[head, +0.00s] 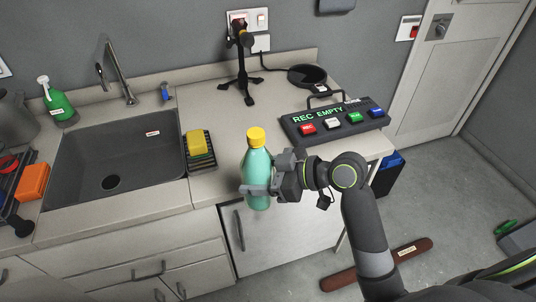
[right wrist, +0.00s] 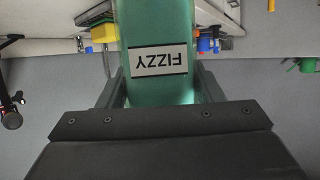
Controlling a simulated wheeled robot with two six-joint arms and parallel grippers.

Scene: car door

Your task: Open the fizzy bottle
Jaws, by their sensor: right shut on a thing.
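The fizzy bottle (head: 257,165) is green with a yellow cap (head: 256,137) and stands upright in my right gripper (head: 262,190) at the front edge of the counter. The cap is on the bottle. My right gripper is shut around the bottle's lower body. In the right wrist view the bottle (right wrist: 155,25) fills the space between the fingers, and its white FIZZY label (right wrist: 158,60) appears upside down. The cap is outside that view. My left gripper is not in view.
A sink (head: 115,155) lies to the left, with a yellow sponge (head: 197,143) on a dark rack beside it. A button panel (head: 335,122) reading "REC EMPTY" is at the right. A black stand (head: 241,75) is behind. The counter (head: 205,100) between is clear.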

